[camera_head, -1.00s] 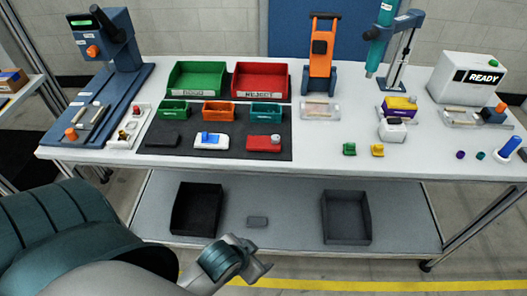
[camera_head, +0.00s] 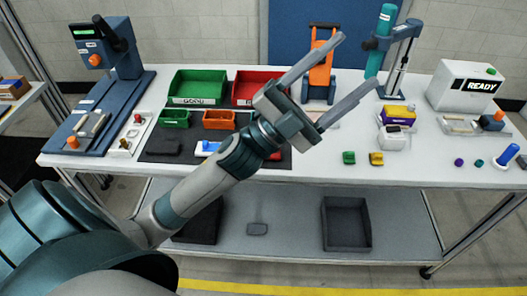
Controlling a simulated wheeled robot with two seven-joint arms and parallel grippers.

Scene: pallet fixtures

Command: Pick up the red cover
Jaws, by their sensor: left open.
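The red cover (camera_head: 275,156) lies on the dark mat (camera_head: 188,158) on the table. Only a small red piece of it shows, because my left arm and wrist hide the rest. My left gripper (camera_head: 359,61) is open and empty, its two long fingers spread apart and pointing up and to the right. In the picture it passes in front of the red bin and the orange stand, up and to the right of the cover. My right gripper is not in view.
A green bin (camera_head: 197,85) and a red bin (camera_head: 252,86) stand behind the mat, with a small green bin (camera_head: 175,118) and an orange bin (camera_head: 219,120) in front. A teal post (camera_head: 379,38) rises at the back right. The front right tabletop holds green and yellow pieces.

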